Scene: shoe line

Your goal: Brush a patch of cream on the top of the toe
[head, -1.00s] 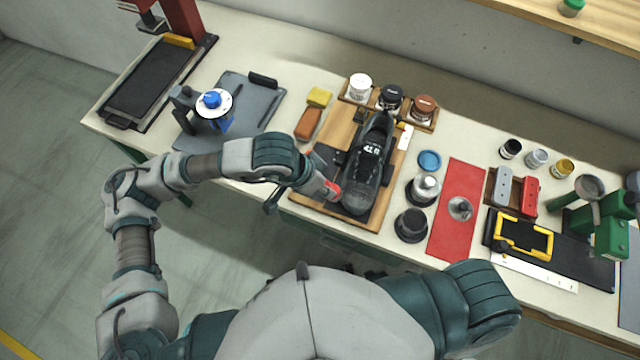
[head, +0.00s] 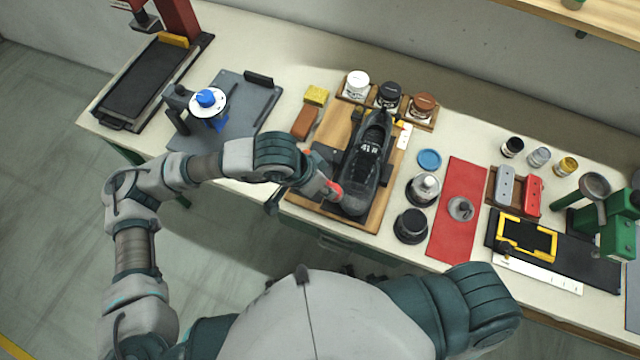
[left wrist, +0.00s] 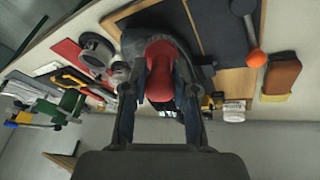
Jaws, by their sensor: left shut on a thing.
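A dark grey shoe (head: 366,160) lies on the wooden board (head: 381,205), its toe at the near end. My left gripper (head: 331,190) is at the left side of the toe, shut on a red-handled tool (head: 336,187), which I take for the brush. In the left wrist view the red tool (left wrist: 160,72) sits between the two fingers, with part of the dark shoe (left wrist: 140,42) behind it. The tool's working end is hidden, so I cannot tell whether it touches the toe. I cannot make out any cream patch on the toe. My right gripper is out of view.
White, black and brown jars (head: 389,95) stand behind the shoe. A brown block (head: 305,122) and a yellow sponge (head: 316,95) lie left of the board. A blue lid (head: 429,159), a dark round pot (head: 410,225) and a red mat (head: 456,215) are at its right.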

